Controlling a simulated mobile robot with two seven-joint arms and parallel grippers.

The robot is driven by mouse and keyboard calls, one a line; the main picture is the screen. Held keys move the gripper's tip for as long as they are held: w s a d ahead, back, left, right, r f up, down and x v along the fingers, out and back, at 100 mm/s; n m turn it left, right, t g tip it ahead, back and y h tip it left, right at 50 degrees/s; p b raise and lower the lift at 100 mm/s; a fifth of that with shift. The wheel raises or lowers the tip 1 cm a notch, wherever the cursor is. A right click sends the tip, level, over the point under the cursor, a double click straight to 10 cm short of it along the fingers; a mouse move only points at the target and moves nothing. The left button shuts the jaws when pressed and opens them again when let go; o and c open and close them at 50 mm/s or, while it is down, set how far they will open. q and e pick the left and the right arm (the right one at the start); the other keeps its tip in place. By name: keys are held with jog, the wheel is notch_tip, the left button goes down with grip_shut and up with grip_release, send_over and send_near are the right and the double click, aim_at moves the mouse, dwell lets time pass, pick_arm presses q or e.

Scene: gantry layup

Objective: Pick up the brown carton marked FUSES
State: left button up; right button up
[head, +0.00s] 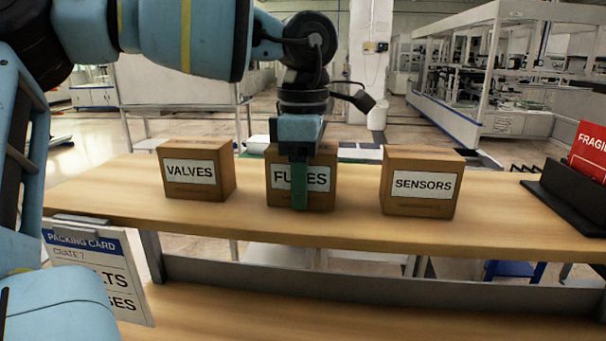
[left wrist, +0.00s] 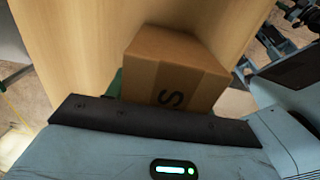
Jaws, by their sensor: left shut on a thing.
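The brown carton marked FUSES (head: 318,194) stands upright on the wooden shelf (head: 250,222), between two other cartons. My left gripper (head: 300,190) reaches down over it, with a green finger in front of the label that hides its middle letters. The gripper is shut on the carton. The far finger is mostly hidden. The right gripper is not in view.
A carton marked VALVES (head: 195,170) stands to the left and one marked SENSORS (head: 422,182) to the right, each with a gap. A red FRAGILE card (head: 590,150) sits in a black holder at far right. A packing card (head: 97,270) hangs at front left.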

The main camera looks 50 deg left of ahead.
pick_arm(q)
notch_tip(320, 180, up, 10)
jog(key=shift+r, duration=0.15)
dwell(0.4)
